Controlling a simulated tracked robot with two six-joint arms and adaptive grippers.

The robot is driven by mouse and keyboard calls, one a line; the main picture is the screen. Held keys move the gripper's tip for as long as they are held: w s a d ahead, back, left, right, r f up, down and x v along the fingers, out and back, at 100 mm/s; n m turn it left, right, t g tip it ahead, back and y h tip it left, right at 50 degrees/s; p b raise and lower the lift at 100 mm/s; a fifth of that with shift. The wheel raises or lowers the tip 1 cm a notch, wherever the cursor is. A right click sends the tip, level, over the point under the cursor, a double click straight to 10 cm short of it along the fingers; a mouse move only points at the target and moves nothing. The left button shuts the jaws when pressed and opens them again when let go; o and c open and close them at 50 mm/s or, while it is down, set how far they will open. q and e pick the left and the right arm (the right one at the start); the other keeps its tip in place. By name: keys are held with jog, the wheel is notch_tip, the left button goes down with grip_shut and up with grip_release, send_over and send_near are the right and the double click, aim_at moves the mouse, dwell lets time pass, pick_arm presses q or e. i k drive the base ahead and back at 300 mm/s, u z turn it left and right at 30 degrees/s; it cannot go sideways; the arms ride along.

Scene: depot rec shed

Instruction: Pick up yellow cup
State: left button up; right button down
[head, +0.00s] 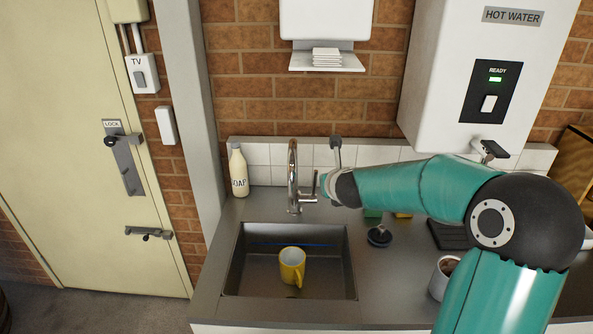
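The yellow cup (291,265) stands upright in the sink basin (238,277), with its white inside showing and its handle toward the front. Nothing holds it. My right arm comes in from the right and reaches across the counter, ending in a dark joint behind and to the right of the sink. My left arm and gripper do not show.
A chrome tap (293,175) rises behind the basin, with a soap bottle (238,171) to its left. A black plug-like disc (380,237) and a white mug (441,278) with brown contents are on the counter (385,290). A hot water heater (478,70) hangs above.

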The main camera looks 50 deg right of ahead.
aim_at(292, 258)
jog(key=k, duration=1)
